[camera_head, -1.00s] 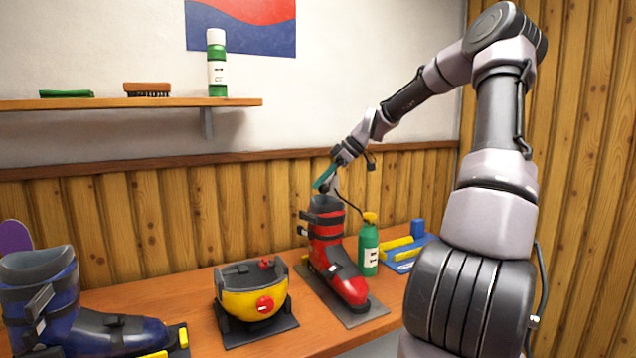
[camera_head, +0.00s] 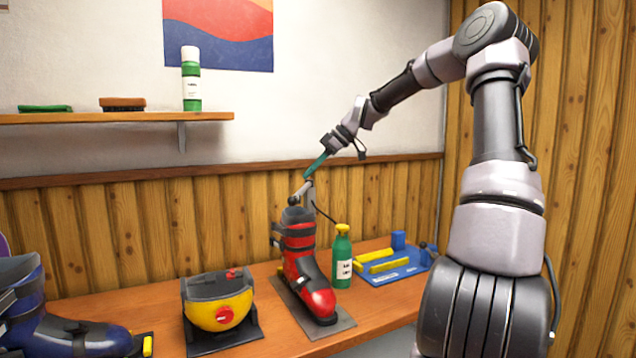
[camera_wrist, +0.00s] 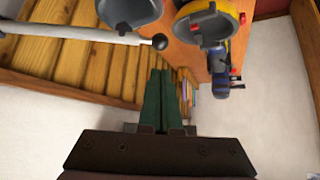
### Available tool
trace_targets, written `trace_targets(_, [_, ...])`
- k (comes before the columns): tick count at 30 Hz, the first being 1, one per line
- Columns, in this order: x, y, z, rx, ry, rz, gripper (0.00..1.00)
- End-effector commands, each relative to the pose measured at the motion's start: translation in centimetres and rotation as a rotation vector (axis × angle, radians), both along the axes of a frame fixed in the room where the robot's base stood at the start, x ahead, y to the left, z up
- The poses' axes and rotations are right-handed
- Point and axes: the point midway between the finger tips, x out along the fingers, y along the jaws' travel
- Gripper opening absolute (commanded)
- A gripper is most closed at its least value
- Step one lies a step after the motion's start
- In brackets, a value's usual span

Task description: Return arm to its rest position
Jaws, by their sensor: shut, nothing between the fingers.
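My gripper (camera_head: 312,168) is at the end of my arm, above the red ski boot (camera_head: 300,262) and in front of the wood-panelled wall. Its green fingers are closed together with nothing between them, which the wrist view (camera_wrist: 158,95) shows clearly. The red boot stands upright on a grey plate (camera_head: 345,322) on the bench. A grey rod with a dark ball end (camera_wrist: 159,42) crosses the wrist view near the fingertips. Whether the rod touches the fingers cannot be told.
On the bench (camera_head: 270,335) stand a blue boot (camera_head: 75,338), a yellow helmet-like bowl (camera_head: 220,308), a green bottle (camera_head: 342,262) and a blue tray with yellow bars (camera_head: 395,276). A shelf (camera_head: 110,117) on the wall holds a spray can (camera_head: 191,85) and brushes.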

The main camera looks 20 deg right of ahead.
Motion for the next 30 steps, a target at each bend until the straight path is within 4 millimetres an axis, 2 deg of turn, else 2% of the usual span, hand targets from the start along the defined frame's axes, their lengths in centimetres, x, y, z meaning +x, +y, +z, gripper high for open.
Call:
trace_targets(4, [-0.8, 1.1, 0.1, -0.030, 0.028, -0.017, 0.00])
trace_targets(8, [-3.5, 2.7, -0.6, -0.120, 0.108, -0.099, 0.00])
trace_targets(14, [-9.8, 3.4, -0.6, -0.271, 0.224, -0.368, 0.00])
trace_targets(20, [-16.5, 2.4, 1.4, -0.304, 0.259, -0.695, 0.00])
trace_targets(26, [-23.8, 0.6, 3.9, -0.192, 0.264, -1.019, 0.00])
trace_targets(30, [-28.7, -0.7, 4.9, -0.036, 0.287, -1.210, 0.00])
